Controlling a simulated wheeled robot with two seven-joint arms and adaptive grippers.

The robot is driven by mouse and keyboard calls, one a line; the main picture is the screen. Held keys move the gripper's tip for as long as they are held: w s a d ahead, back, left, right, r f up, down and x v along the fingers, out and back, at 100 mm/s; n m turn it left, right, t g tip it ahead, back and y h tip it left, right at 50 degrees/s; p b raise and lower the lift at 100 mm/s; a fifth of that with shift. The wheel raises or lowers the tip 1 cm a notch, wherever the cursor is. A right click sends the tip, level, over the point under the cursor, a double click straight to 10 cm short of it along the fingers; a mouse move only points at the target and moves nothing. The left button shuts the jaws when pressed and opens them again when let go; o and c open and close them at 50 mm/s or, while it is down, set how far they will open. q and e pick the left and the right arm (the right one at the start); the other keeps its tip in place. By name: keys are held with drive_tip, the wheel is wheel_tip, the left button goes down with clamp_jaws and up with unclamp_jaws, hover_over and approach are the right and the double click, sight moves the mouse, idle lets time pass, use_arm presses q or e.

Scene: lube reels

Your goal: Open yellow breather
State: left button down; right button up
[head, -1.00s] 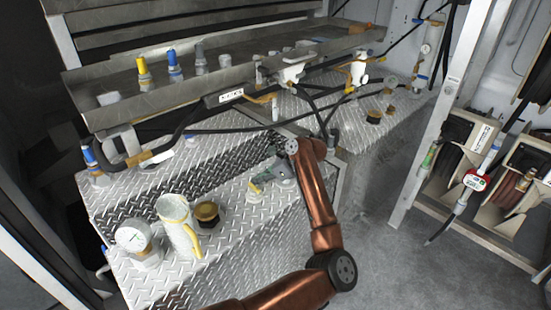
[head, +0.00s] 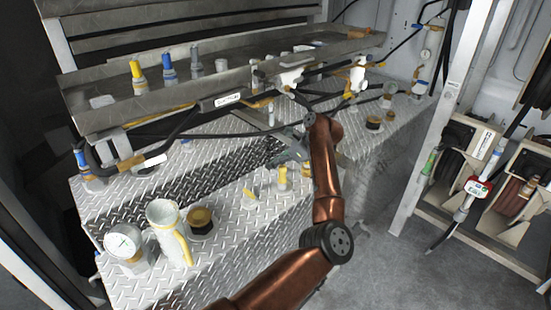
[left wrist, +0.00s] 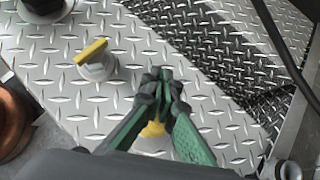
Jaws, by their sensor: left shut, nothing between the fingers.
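A yellow-topped breather (head: 283,178) stands upright on the diamond-plate tank top in the head view. A flat yellow handle (head: 248,191) on a pale fitting is just left of it; it also shows in the left wrist view (left wrist: 91,52). My left gripper (head: 288,152) is just behind the breather in the picture, apart from it as far as I can see. In the left wrist view, the green fingers (left wrist: 163,78) are shut and empty. A yellow top (left wrist: 153,130) shows partly hidden behind them. My right gripper is not in view.
A white jug (head: 165,228), a gauge (head: 123,243) and a dark round cap (head: 200,219) stand on the front left plate. Black hoses cross behind the gripper. A metal shelf (head: 215,84) holds another yellow-topped piece (head: 137,75) and a blue-topped one (head: 168,68).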

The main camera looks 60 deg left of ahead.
use_arm(q)
drive_tip(key=shift+w+a+r, duration=0.25)
drive_tip(key=shift+w+r, duration=0.65)
